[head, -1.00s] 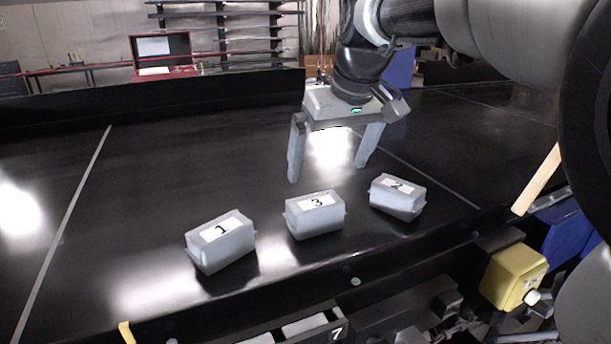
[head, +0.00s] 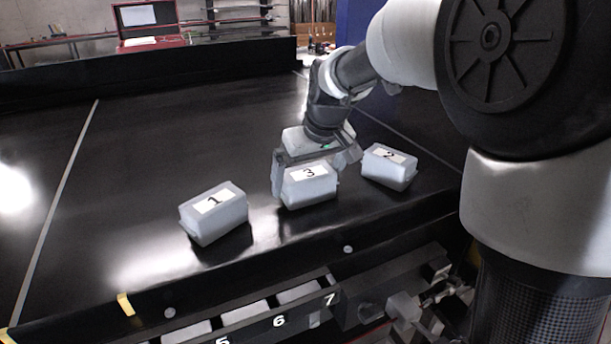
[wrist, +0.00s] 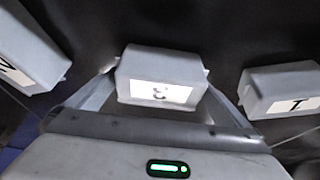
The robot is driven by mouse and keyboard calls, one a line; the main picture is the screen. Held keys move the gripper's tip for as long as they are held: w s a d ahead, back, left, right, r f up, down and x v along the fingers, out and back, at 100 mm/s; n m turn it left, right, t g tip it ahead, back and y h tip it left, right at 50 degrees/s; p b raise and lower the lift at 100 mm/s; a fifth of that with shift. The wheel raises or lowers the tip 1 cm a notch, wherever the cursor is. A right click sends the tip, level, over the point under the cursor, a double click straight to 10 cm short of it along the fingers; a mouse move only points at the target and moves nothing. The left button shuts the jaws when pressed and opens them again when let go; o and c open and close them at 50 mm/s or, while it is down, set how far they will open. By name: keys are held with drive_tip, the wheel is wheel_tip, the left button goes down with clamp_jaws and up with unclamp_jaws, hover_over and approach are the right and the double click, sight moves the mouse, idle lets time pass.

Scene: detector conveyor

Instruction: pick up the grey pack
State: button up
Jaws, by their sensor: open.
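Three grey packs with number labels sit in a row on the black conveyor: pack 1 (head: 214,214) at left, pack 3 (head: 309,186) in the middle, pack 2 (head: 389,167) at right. My gripper (head: 308,188) is low around pack 3, one finger at its left; the other finger is mostly hidden behind the pack in the head view. In the wrist view my gripper (wrist: 160,92) is open, its fingers on both sides of pack 3 (wrist: 160,72), with gaps visible near its ends. Pack 1 (wrist: 283,92) and pack 2 (wrist: 28,50) lie outside the fingers.
The black conveyor (head: 160,140) is clear behind and left of the packs. Numbered bins (head: 262,322) with grey packs stand below its front edge. A red case (head: 146,20) stands on a table far behind.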

drive_tip(key=shift+f, duration=0.1)
drive_tip(key=shift+c, duration=0.3)
drive_tip(key=c, duration=1)
drive_tip(key=shift+w+r, duration=0.1)
drive_tip(key=shift+r, duration=0.1)
drive_tip(key=shift+c, duration=0.8)
